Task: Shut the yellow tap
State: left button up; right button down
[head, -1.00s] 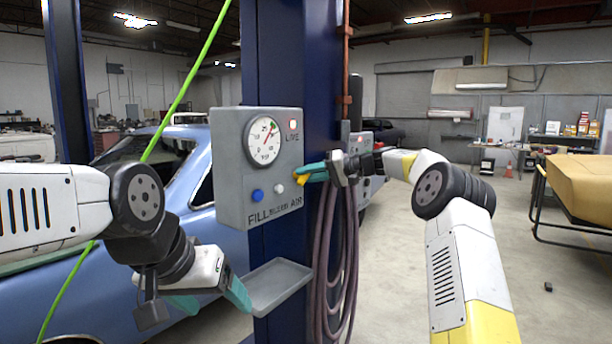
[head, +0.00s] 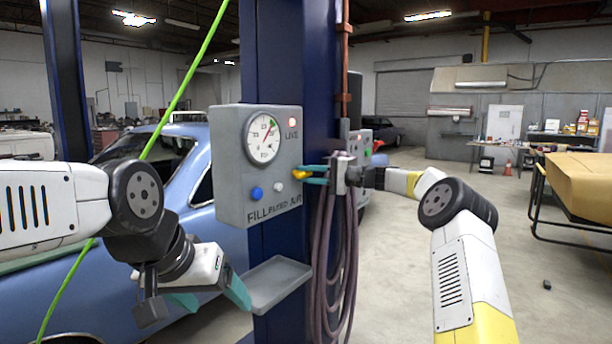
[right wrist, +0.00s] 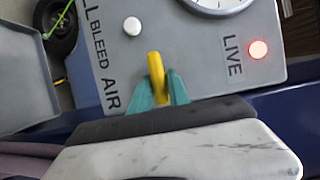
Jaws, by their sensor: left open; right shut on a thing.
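The yellow tap (head: 300,174) is on the right side of the front of a grey panel box (head: 230,204), above the word AIR. In the right wrist view the yellow tap handle (right wrist: 156,76) stands between the teal fingertips. My right gripper (head: 304,175) is shut on it, reaching in from the right; it also shows in the right wrist view (right wrist: 160,90). My left gripper (head: 212,302) is open and empty, low beside the grey tray and apart from the box. The gripped base of the handle is partly hidden by the fingers.
The box has a round gauge (head: 264,138), a lit red LIVE lamp (head: 292,122), a blue button (head: 257,193) and a white button (head: 279,187). A grey tray (head: 276,284) juts out below. A hose (head: 334,260) hangs beside the blue post (head: 268,70).

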dwell(0.4)
jog(key=c, duration=1.2)
grip_release()
jog(key=shift+c, duration=0.2)
jog(key=v, duration=0.7)
jog(key=shift+d, duration=0.4)
jog(key=shift+s, duration=0.15)
